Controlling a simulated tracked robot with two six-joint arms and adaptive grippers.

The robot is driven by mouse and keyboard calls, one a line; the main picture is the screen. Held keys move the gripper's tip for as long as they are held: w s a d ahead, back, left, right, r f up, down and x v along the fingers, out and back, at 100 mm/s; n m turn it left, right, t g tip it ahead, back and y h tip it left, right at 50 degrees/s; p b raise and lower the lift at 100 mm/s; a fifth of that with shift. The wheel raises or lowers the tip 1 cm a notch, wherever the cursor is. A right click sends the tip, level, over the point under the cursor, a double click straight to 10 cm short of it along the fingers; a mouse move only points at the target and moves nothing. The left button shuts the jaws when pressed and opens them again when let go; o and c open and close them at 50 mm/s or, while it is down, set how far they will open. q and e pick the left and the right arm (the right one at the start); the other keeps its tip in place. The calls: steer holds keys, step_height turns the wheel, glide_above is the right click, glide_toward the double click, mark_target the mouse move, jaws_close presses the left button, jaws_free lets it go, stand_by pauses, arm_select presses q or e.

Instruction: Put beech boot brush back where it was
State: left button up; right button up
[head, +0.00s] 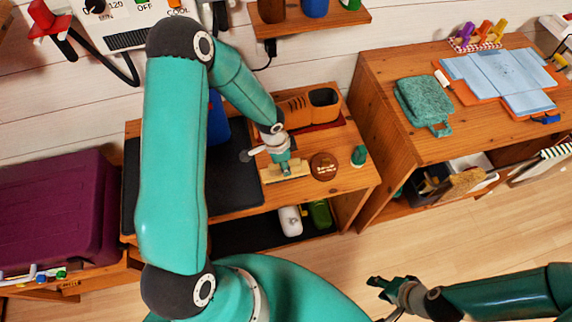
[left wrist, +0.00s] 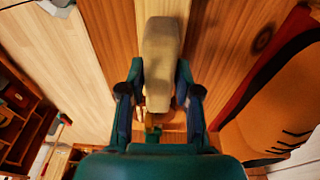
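The beech boot brush (head: 298,170) is a pale wooden block at the front of the wooden bench top (head: 345,182). My left gripper (head: 284,166) points down at the middle of the brush. In the left wrist view the brush (left wrist: 161,50) lies lengthwise between the two fingers (left wrist: 160,78), which appear to touch its sides. Whether the brush rests on the wood or hangs just above it is hard to tell. My right gripper (head: 393,288) is low at the right over the floor, apart from everything; its finger gap is unclear.
A dark mat (head: 232,185) covers the bench's left part. Shoes (head: 291,221) sit on the shelf below.

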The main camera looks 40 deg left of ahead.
arm_select(q)
steer(key=shift+o, duration=1.3)
steer(key=shift+r, duration=0.1)
steer(key=shift+r, duration=0.2)
step_height(320, 180, up, 11)
steer(key=s+a+p, duration=0.1)
steer(key=p, duration=0.1)
steer(key=s+d+f+n+h, duration=0.2)
steer(key=s+d+f+n, duration=0.8)
steer(key=s+d+f, duration=0.2)
steer(key=d+f, duration=0.2)
steer(key=d, duration=0.2)
steer(key=shift+s+d+f+g+h, duration=0.25)
steer(key=shift+s+d+g+h, duration=0.05)
steer(key=shift+d, duration=0.1)
